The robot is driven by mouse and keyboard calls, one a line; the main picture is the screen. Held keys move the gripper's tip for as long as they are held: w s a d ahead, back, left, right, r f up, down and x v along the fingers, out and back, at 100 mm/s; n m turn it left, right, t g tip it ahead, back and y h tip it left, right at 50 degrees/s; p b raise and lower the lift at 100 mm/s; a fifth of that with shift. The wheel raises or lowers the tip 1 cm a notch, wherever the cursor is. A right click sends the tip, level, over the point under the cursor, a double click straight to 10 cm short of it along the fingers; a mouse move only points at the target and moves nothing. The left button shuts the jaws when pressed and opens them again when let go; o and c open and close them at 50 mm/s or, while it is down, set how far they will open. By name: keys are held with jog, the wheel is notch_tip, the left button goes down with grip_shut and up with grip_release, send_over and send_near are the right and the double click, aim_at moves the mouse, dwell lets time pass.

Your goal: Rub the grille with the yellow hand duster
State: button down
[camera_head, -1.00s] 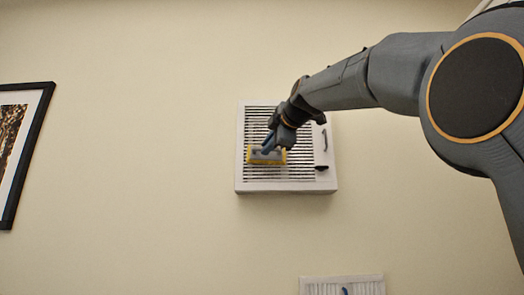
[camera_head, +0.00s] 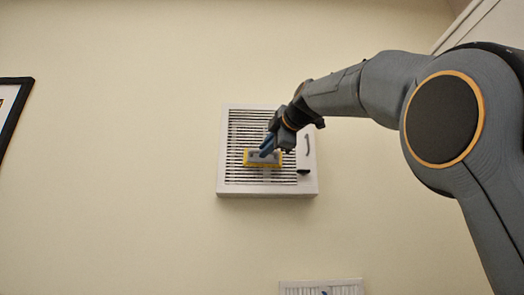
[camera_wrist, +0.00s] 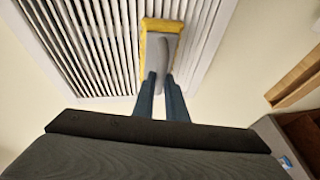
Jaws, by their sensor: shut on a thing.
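The grille (camera_head: 240,130) is a white square unit with dark horizontal slats, mounted on the wall; it also fills the top of the wrist view (camera_wrist: 90,45). The yellow hand duster (camera_head: 249,158) has a grey back and a yellow pad, and lies over the lower part of the slats. In the wrist view the duster (camera_wrist: 163,25) appears against the grille near its frame; whether it presses on the slats is hard to tell. My gripper (camera_head: 273,146) is shut on the duster's handle, and its blue fingers (camera_wrist: 162,92) show in the wrist view.
A handle (camera_head: 307,145) and a small dark part sit on the right side of the grille unit. A second white slatted unit (camera_head: 320,287) is at the bottom edge. A dark picture frame (camera_head: 14,122) hangs at the left. The wall between is bare.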

jog(key=a, duration=0.8)
jog(key=shift+w+p, duration=0.2)
jog(key=shift+p, duration=0.15)
dwell(1.5)
jog(key=shift+a, duration=0.1)
jog(key=s+b, duration=0.3)
jog(key=s, duration=0.3)
dwell(0.4)
jog(key=shift+s+a, duration=0.1)
jog(key=shift+s, duration=0.05)
jog(key=s+b, duration=0.1)
jog(key=s, duration=0.1)
jog(key=shift+s, duration=0.35)
dwell(0.5)
